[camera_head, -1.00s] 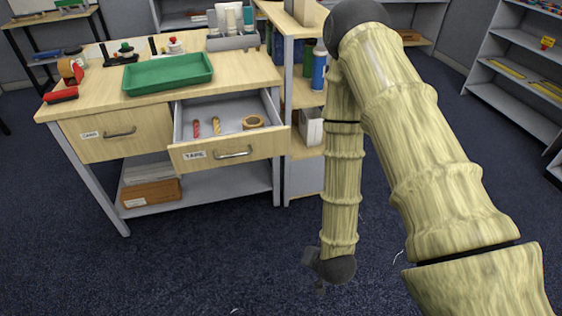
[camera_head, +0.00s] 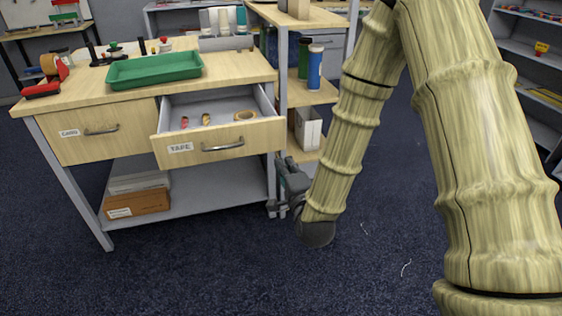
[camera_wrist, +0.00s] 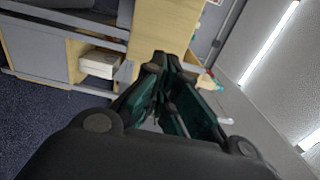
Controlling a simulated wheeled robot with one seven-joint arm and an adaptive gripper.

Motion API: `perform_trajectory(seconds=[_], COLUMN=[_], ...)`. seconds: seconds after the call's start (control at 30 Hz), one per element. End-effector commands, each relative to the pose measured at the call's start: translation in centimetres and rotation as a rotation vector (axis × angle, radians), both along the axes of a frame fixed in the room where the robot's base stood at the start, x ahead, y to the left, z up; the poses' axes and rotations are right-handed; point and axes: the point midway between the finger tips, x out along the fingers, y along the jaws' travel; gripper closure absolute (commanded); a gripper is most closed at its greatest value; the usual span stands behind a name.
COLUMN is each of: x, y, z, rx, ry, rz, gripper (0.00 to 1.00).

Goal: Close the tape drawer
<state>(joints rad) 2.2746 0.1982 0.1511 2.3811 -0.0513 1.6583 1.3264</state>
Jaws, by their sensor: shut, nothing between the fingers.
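The tape drawer (camera_head: 185,151) is pulled open from the desk. Its wooden front has a label reading TAPE and a metal bar handle (camera_head: 222,145). Inside the grey drawer lie a tape roll (camera_head: 246,115) and two small items, one red and one yellowish. My gripper (camera_head: 281,186) is to the right of the drawer front and a little lower, close to the desk's right front leg. It is shut and empty. In the wrist view my gripper (camera_wrist: 170,75) has its dark fingers together, pointing towards pale wooden furniture. Whether it touches anything is not clear.
The left drawer (camera_head: 100,132) beside it is shut. A green tray (camera_head: 155,70) sits on the desktop above. A wooden shelf unit with bottles (camera_head: 315,68) and a white box file (camera_head: 308,128) stands right of the desk. The floor in front is clear.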

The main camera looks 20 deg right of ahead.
Motion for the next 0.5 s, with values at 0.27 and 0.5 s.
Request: perform_trajectory(seconds=[0.27,0.5], x=[4.4,8.4], y=[0.0,0.0], z=[0.0,0.0], rx=[-0.004,-0.005], ry=[-0.002,0.0], rz=[0.001,0.001], gripper=[1.0,1.0])
